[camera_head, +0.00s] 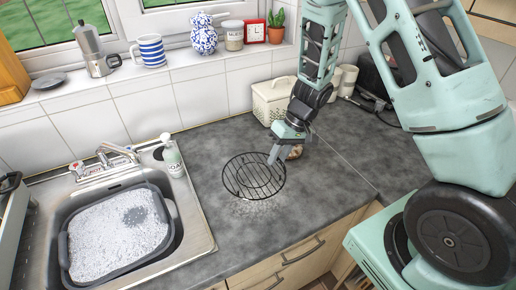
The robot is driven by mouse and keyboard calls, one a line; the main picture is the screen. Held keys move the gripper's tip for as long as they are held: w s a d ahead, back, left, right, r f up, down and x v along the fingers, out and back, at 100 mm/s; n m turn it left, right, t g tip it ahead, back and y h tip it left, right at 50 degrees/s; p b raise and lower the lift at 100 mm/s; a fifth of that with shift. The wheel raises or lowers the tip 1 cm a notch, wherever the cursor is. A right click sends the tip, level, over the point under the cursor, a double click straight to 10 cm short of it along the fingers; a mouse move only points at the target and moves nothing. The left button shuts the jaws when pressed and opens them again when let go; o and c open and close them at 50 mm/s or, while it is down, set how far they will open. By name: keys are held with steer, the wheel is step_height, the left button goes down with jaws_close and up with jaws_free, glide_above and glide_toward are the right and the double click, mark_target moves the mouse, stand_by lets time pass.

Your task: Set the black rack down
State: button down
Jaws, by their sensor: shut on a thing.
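The black rack (247,181) is a round wire grid. It shows at the middle of the grey counter, just right of the sink, and looks level, on or very close to the counter top. A patch of light speckle shows on the counter at its near side. My gripper (274,157) is at the rack's far right edge, pointing down and to the left, shut on its rim. The fingertips are small here, and I cannot tell whether the rack touches the counter.
The sink (196,243) holds a grey basin (68,262) of suds at the left. A soap bottle (173,157) stands by the tap. A cream container (271,101) and a brown round thing (295,152) are behind my gripper. Counter right of the rack is clear.

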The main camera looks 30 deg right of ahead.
steer(key=f, duration=1)
steer(key=shift+w+b, duration=0.3)
steer(key=shift+w, duration=0.05)
steer(key=c, duration=1.2)
jaws_free()
steer(key=shift+f, duration=0.1)
